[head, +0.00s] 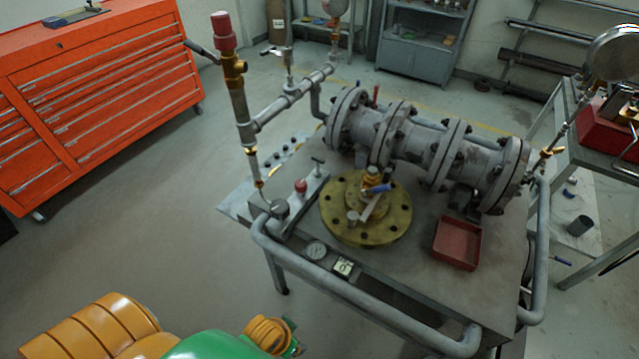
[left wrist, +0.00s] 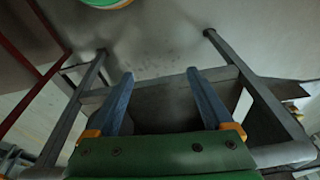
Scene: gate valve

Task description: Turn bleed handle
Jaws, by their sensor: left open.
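Several handles show on the valve assembly in the head view, and I cannot tell which is the bleed handle. A dark lever (head: 201,52) sticks out to the left near the top of the red-capped vertical pipe (head: 238,100). A blue-gripped lever (head: 376,189) sits on the brass flange (head: 340,226). A small pale lever (head: 271,51) is on the pipe behind. My left gripper (left wrist: 160,100) is open in the left wrist view, with its two blue fingers apart and nothing between them. Its fingertips are not seen in the head view. My right gripper is not in view.
The grey flanged pipe (head: 420,148) runs across the steel cart (head: 395,270), which has a tube rail (head: 350,292) along its front. A red tray (head: 458,243) and a gauge (head: 316,250) lie on top. An orange tool cabinet (head: 110,95) stands left. Open floor lies between.

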